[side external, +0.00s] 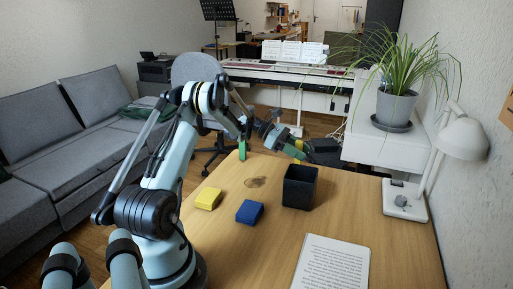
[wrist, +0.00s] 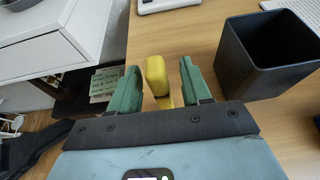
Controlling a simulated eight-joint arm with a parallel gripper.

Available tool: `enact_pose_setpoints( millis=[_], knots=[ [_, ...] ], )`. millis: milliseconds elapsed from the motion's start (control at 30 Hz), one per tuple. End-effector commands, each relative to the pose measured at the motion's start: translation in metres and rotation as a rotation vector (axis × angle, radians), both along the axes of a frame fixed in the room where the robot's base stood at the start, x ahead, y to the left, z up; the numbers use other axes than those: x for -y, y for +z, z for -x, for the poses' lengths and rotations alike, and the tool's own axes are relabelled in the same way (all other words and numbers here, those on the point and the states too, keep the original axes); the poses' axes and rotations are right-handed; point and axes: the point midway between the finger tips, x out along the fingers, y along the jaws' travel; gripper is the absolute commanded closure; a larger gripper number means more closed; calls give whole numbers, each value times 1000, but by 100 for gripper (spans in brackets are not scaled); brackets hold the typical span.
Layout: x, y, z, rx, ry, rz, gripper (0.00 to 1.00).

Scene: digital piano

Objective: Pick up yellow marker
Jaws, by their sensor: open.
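The yellow marker (wrist: 157,76) shows in the wrist view between the two green fingers of my gripper (wrist: 160,88), with a gap on each side. My gripper is open. In the side external view my gripper (side external: 300,152) is beyond the black cup, near the table's far edge, and a small yellow part (side external: 299,145) shows at its fingers. The marker's lower part is hidden by the gripper body in the wrist view.
The black square cup (side external: 300,187) stands close by, to the right of the fingers in the wrist view (wrist: 262,62). A yellow block (side external: 208,198), a blue block (side external: 250,211), a printed sheet (side external: 331,264) and a white lamp (side external: 405,203) are on the wooden table (side external: 225,250).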

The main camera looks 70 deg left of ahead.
Motion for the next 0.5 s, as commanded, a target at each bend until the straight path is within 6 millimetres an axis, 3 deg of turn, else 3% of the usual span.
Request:
enact_pose_setpoints(
  millis=[133,400,500],
  knots=[
    [0,0,0,0,0,0,55],
    [0,0,0,0,0,0,97],
    [0,0,0,0,0,0,100]
  ],
)
